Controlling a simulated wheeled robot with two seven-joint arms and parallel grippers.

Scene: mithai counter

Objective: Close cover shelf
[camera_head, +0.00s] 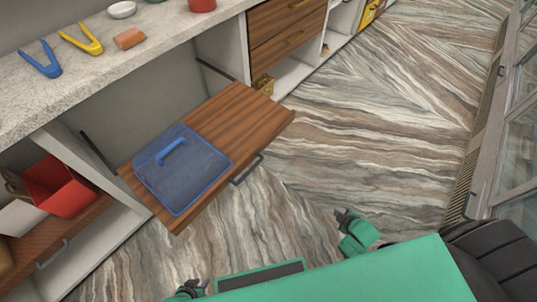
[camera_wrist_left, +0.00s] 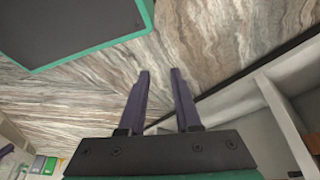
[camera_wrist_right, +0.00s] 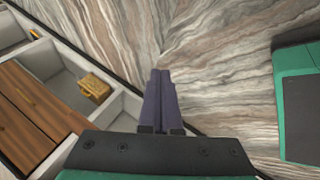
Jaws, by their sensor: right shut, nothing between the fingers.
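The cover shelf (camera_head: 236,115) is a brown wooden pull-out board with a dark bar handle (camera_head: 246,170) on its front edge. It stands pulled out from the white cabinet under the counter. A clear blue lid (camera_head: 190,178) with a blue handle lies flat on its left part. My left gripper (camera_head: 196,288) is at the bottom edge of the head view, apart from the shelf; in the left wrist view its fingers (camera_wrist_left: 160,88) are parted and empty. My right gripper (camera_head: 341,214) is over the floor, right of the shelf; in the right wrist view its fingers (camera_wrist_right: 160,90) are together with nothing between.
On the stone counter (camera_head: 100,78) lie blue tongs (camera_head: 40,60), yellow tongs (camera_head: 82,40) and an orange block (camera_head: 129,39). A red bin (camera_head: 60,187) sits in the lower left compartment. Closed wooden drawers (camera_head: 285,35) are at the back. The marbled floor (camera_head: 380,120) in front is clear.

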